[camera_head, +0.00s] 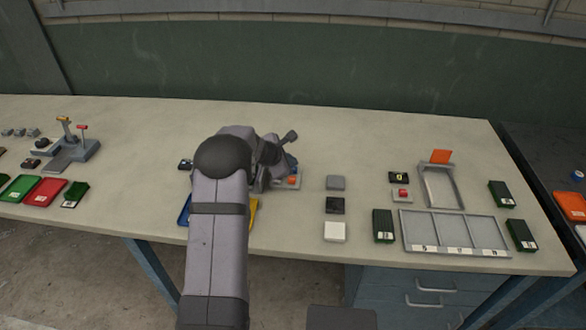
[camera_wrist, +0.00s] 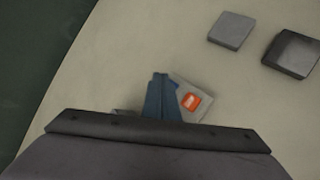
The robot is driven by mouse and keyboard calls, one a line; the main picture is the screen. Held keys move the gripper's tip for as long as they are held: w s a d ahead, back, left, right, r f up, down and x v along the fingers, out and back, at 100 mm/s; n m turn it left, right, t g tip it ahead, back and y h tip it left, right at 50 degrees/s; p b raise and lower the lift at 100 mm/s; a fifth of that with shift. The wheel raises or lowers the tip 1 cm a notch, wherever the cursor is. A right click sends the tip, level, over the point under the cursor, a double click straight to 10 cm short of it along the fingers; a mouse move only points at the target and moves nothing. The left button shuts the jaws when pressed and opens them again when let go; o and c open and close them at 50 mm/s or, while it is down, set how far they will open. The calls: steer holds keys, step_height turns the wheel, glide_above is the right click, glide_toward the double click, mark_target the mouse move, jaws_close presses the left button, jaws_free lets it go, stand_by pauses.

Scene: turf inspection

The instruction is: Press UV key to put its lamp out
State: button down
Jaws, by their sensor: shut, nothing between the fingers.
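A small grey key box (camera_head: 280,184) with a bright orange key (camera_head: 292,181) stands on the bench, partly hidden behind my arm. In the wrist view, the orange key (camera_wrist: 191,101) has a pale mark that I cannot read, so I cannot confirm it is the UV key. My gripper (camera_head: 292,168) is shut and empty, its blue fingers just beside the orange key. In the wrist view, the fingertips (camera_wrist: 161,77) lie left of the key and cover part of the box. I cannot tell whether they touch it.
A grey block (camera_head: 336,183), a black block (camera_head: 335,205) and a white block (camera_head: 334,231) stand to the right. Further right are a red-buttoned box (camera_head: 402,194) and a three-part tray (camera_head: 456,250). A lever stand (camera_head: 85,150) is at left. The bench's back middle is clear.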

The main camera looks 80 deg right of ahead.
steer(key=shift+f, duration=0.15)
steer(key=shift+f+b, duration=0.3)
steer(key=shift+b, duration=0.25)
steer(key=shift+f+b, duration=0.3)
stand_by(0.6)
steer(key=shift+r, duration=0.2)
steer(key=shift+r+p, duration=0.55)
steer(key=shift+p, duration=0.05)
step_height(320, 180, up, 6)
steer(key=p, duration=0.5)
stand_by(0.3)
stand_by(0.3)
